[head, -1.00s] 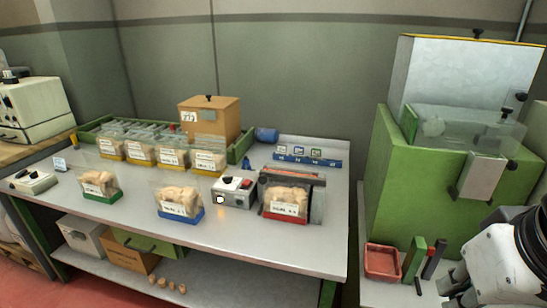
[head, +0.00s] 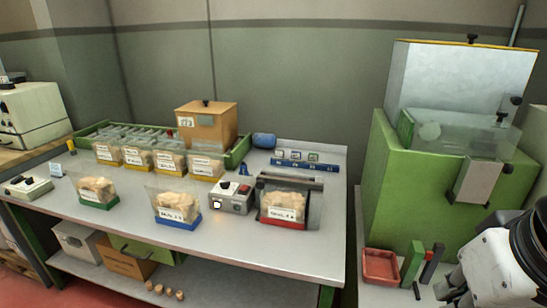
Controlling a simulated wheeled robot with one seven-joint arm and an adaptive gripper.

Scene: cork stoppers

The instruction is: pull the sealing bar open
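The sealer with its long sealing bar (head: 292,182) stands at the right part of the grey bench, behind a clear bag of corks (head: 283,206) in a red holder. The bar shows as a grey and dark strip across the sealer's top; the bag hides much of its front. I cannot tell for sure whether the bar is raised or down. My white and black arm shows at the lower right, well right of the sealer. My gripper's fingers cannot be seen.
A grey control box (head: 231,197) with knobs stands just left of the sealer. Other cork bags stand in blue (head: 178,206) and green (head: 97,192) holders. A green machine (head: 430,190) and red tray (head: 381,266) are right. The bench's front right is clear.

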